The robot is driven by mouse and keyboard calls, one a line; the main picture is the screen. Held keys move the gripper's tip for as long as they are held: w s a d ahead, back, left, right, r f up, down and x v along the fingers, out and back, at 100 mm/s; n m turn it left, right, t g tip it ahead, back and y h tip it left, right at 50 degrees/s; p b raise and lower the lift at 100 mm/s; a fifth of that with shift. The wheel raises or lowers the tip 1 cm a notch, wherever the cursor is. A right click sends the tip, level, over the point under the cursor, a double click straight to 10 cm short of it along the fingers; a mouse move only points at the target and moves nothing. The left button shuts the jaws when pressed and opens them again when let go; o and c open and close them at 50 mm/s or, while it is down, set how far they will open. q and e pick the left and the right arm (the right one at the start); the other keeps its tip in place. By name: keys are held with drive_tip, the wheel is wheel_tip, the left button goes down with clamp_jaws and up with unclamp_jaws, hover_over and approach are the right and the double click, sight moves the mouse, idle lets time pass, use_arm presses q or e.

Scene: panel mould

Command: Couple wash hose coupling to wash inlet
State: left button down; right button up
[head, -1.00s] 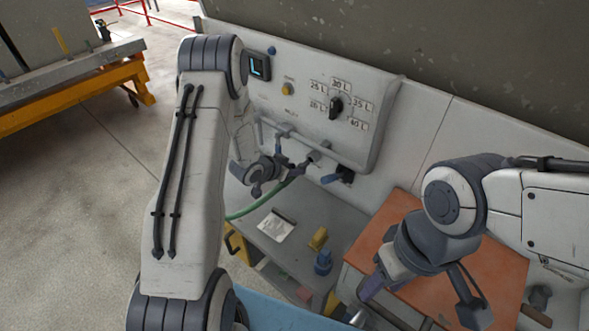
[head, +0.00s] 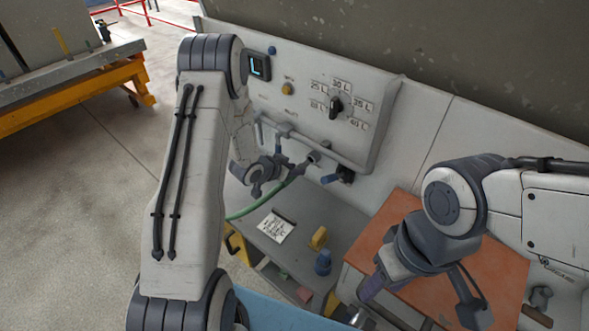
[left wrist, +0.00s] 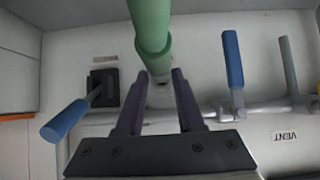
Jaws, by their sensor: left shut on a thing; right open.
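My left gripper (head: 297,171) is in front of the machine panel, shut on the wash hose coupling. In the left wrist view the coupling (left wrist: 160,95) is a pale piece between the two dark fingers (left wrist: 158,100), at the end of the green hose. The green hose (left wrist: 151,28) also shows in the head view (head: 245,211), curving down left from the gripper. The wash inlet looks to be the grey stub (head: 313,157) just beyond the fingertips; whether the coupling touches it is hidden. My right gripper (head: 420,298) is open and empty above the orange-topped surface.
A black valve block (head: 346,173) with a blue lever (head: 330,179) sits right of the stub. A pipe with a blue handle (left wrist: 232,60) and a grey handle (left wrist: 288,65) runs beside it. A grey cart (head: 300,243) below holds a paper note, a yellow block and a blue item.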

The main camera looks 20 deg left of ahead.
sight(306, 162)
use_arm(q)
drive_tip(key=shift+w, duration=0.15)
drive_tip(key=shift+w+d, duration=0.2)
drive_tip(key=shift+w, duration=0.1)
drive_tip(key=shift+w+d, duration=0.25)
drive_tip(key=shift+w, duration=0.5)
drive_tip(key=shift+w+d, duration=0.25)
drive_tip(key=shift+w, duration=0.45)
drive_tip(key=shift+c, duration=2.2)
unclamp_jaws()
drive_tip(key=shift+s+a+r, duration=0.15)
drive_tip(key=shift+s+r, duration=0.1)
drive_tip(key=shift+s, duration=0.05)
drive_tip(key=b+v, duration=0.2)
drive_tip(key=v, duration=0.7)
drive_tip(key=shift+s+r+b, duration=0.2)
drive_tip(key=shift+r+b, duration=0.05)
drive_tip(key=shift+b, duration=0.05)
